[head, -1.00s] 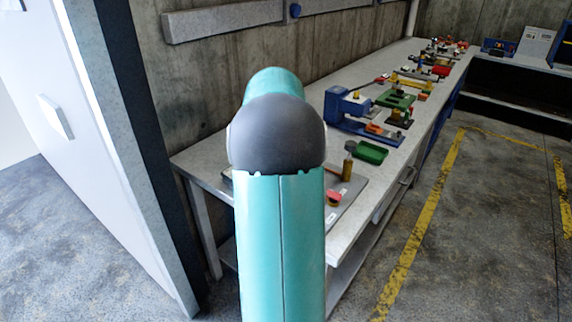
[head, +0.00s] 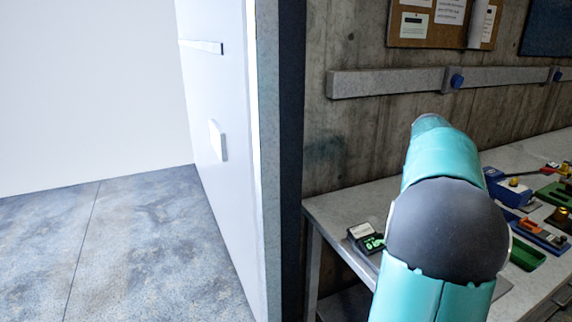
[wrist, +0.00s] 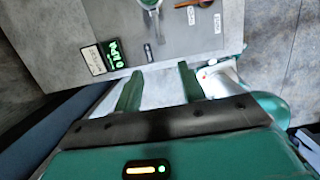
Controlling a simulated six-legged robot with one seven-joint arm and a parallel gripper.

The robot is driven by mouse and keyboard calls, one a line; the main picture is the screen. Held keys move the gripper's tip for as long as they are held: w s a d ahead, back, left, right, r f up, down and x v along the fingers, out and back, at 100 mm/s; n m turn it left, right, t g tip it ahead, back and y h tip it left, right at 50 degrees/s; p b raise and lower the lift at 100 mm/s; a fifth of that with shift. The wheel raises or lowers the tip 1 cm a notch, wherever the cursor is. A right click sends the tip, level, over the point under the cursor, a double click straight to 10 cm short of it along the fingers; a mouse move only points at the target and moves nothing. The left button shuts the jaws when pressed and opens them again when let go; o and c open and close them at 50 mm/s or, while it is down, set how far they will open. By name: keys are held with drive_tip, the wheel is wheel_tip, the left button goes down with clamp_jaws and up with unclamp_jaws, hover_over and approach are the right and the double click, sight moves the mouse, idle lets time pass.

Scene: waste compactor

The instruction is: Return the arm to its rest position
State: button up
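My arm (head: 445,225), teal with a dark grey joint, rises at the right of the head view. It hides my gripper there. In the wrist view my gripper (wrist: 158,82) shows two green fingers spread apart with nothing between them. It is over the near edge of the workbench (wrist: 65,55), and the gap to the surface cannot be judged.
A small device with a green readout (head: 367,240) stands on the bench, also in the wrist view (wrist: 110,55). A blue vise-like tool (head: 508,187) and green trays (head: 526,255) lie right. A white wall panel (head: 222,130) stands left; the floor beyond is clear.

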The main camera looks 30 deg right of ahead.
drive_tip(key=w+a+r+m+t, duration=0.2)
drive_tip(key=w+a+m, duration=0.2)
drive_tip(key=a, duration=1)
drive_tip(key=w+a+r+m+t, duration=0.1)
drive_tip(key=w+a+m, duration=0.25)
drive_tip(key=a, duration=1.15)
drive_tip(key=s+a+f+m+t, duration=0.1)
drive_tip(key=s+a+f+m, duration=0.1)
drive_tip(key=a, duration=0.5)
drive_tip(key=s+a+f+m+t+y, duration=0.1)
drive_tip(key=s+a+f+m, duration=0.1)
drive_tip(key=a, duration=0.5)
drive_tip(key=s+a+f+m+t+y, duration=0.1)
drive_tip(key=s+a+f+m, duration=0.1)
drive_tip(key=s+a+m, duration=0.2)
drive_tip(key=s+a, duration=0.1)
drive_tip(key=a, duration=0.2)
drive_tip(key=shift+s+a+f+m, duration=0.15)
drive_tip(key=shift+f+m, duration=0.1)
drive_tip(key=shift+m, duration=0.1)
drive_tip(key=shift+s, duration=0.1)
